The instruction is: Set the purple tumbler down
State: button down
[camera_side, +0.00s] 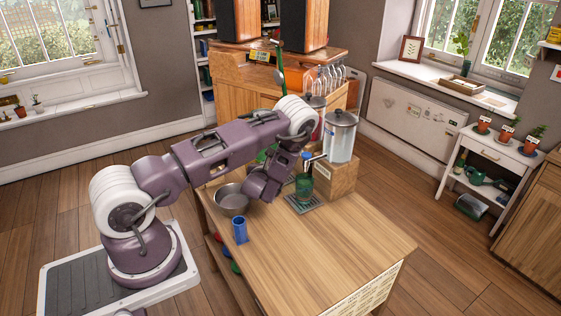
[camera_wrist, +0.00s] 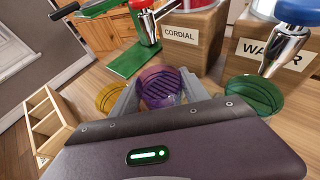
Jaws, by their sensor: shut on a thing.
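The purple tumbler (camera_wrist: 162,86) sits between the two pale fingers of my gripper (camera_wrist: 160,94) in the wrist view, held by its sides. I look down into its open mouth, and dark stripes show through it. In the side view my gripper (camera_side: 268,189) is low over the table's back half, between a metal bowl and a green tumbler. The purple tumbler is hidden there behind the gripper. I cannot tell whether its base touches anything.
A green tumbler (camera_wrist: 255,94) stands right of my gripper and a yellow one (camera_wrist: 112,98) left. Boxes marked CORDIAL (camera_wrist: 184,38) and WATER (camera_wrist: 262,58) stand beyond. A metal bowl (camera_side: 232,199) and blue tumbler (camera_side: 240,230) stand on the table (camera_side: 320,258), whose front is clear.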

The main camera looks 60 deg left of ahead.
jog(key=w+a, duration=0.2)
jog(key=shift+w+a, duration=0.25)
jog(key=shift+w, duration=0.05)
jog(key=x, duration=0.4)
jog(key=shift+r, duration=0.35)
jog(key=shift+f, duration=0.25)
